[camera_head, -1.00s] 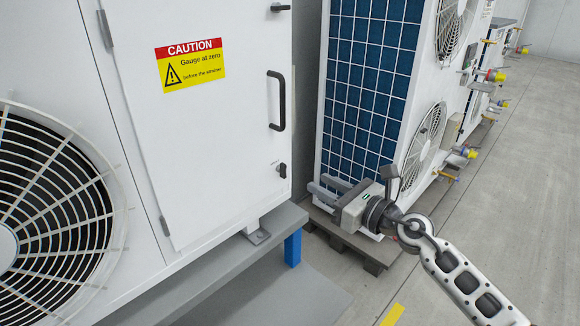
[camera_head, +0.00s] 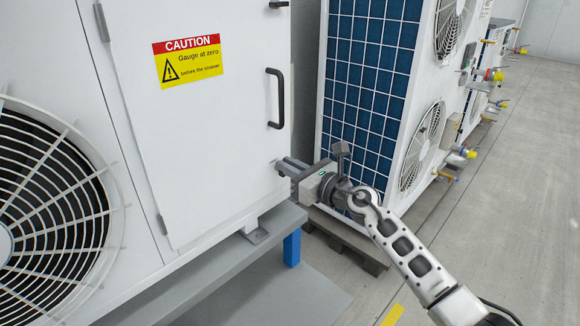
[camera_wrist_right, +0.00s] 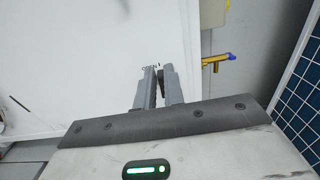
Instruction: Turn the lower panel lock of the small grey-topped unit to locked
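The white unit's door panel (camera_head: 200,150) fills the left and middle of the head view; the unit's top is out of frame. The lower panel lock, a small dark handle at the door's lower right, is hidden behind my right gripper (camera_head: 279,164) in the head view. In the wrist view the dark lock handle (camera_wrist_right: 163,84) shows between the fingers of my right gripper (camera_wrist_right: 159,72), just below small lettering that seems to read OPEN. The fingers are close together around it, with little gap. My left gripper is out of view.
A black door handle (camera_head: 277,98) stands above the lock, and a caution sign (camera_head: 187,61) is on the door. A unit with a blue grid face (camera_head: 362,80) stands close to the right of my gripper. A grey ledge (camera_head: 215,262) lies below. Floor is open at right.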

